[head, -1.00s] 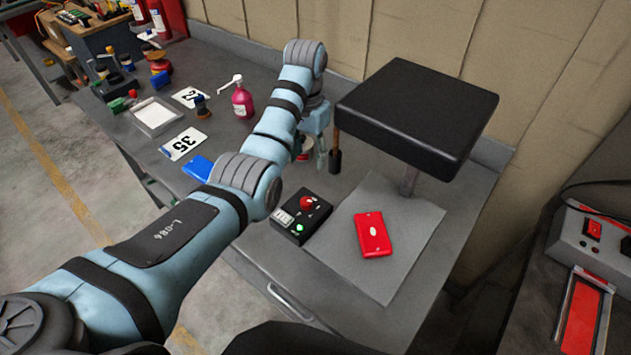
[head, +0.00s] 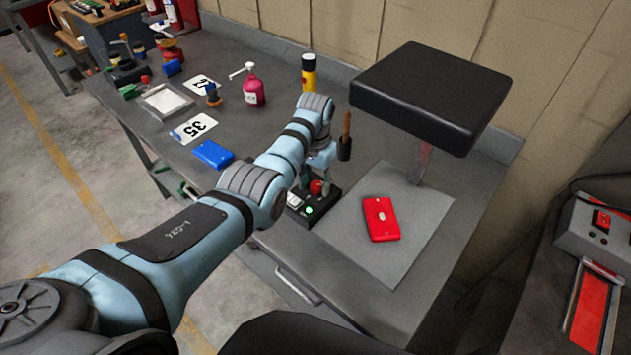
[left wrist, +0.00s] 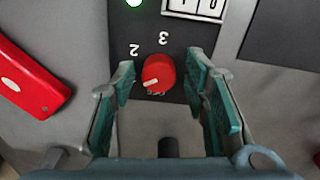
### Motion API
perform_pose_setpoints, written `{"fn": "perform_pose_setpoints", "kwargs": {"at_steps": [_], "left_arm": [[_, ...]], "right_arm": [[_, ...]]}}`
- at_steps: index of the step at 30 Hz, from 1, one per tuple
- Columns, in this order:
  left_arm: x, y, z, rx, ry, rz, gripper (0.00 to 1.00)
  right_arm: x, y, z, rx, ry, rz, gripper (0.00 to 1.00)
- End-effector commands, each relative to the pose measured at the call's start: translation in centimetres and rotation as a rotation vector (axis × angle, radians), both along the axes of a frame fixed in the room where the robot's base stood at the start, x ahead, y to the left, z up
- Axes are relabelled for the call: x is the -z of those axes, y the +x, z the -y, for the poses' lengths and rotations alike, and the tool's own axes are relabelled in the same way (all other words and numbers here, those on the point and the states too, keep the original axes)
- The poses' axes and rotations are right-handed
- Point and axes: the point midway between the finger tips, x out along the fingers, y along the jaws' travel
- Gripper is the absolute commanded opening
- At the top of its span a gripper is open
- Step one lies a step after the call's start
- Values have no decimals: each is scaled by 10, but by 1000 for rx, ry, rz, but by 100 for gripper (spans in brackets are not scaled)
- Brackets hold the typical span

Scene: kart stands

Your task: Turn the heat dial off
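The control box (head: 296,213) is black and sits on the bench beside a grey mat. Its red heat dial (head: 317,187) is partly hidden behind my left gripper (head: 311,178) in the head view. In the left wrist view the dial (left wrist: 158,72) has a white pointer aimed toward the lower left. The numbers 2 and 3 show beyond it, and small lettering near its lower edge is partly covered. The open fingers of my left gripper (left wrist: 160,75) stand on either side of the dial with gaps. My right gripper is not in view.
A red flat case (head: 380,219) lies on the grey mat (head: 412,245), under a black padded press arm (head: 432,90). A blue case (head: 213,154), a pink bottle (head: 253,88) and a yellow can (head: 309,74) stand farther along the bench.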

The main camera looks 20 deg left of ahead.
Motion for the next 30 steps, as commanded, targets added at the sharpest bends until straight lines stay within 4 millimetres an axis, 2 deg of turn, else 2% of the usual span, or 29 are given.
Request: {"fn": "perform_pose_setpoints", "kwargs": {"at_steps": [1, 6, 7, 19, 30], "left_arm": [[0, 0, 0, 0, 0, 0, 29], [0, 0, 0, 0, 0, 0, 1], [0, 0, 0, 0, 0, 0, 0], [-1, 0, 0, -67, -1, 2, 0], [-2, 0, 0, -339, -1, 1, 0]], "right_arm": [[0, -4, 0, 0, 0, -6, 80], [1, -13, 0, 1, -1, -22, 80], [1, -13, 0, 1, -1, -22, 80], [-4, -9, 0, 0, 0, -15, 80], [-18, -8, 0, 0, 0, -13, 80]]}}
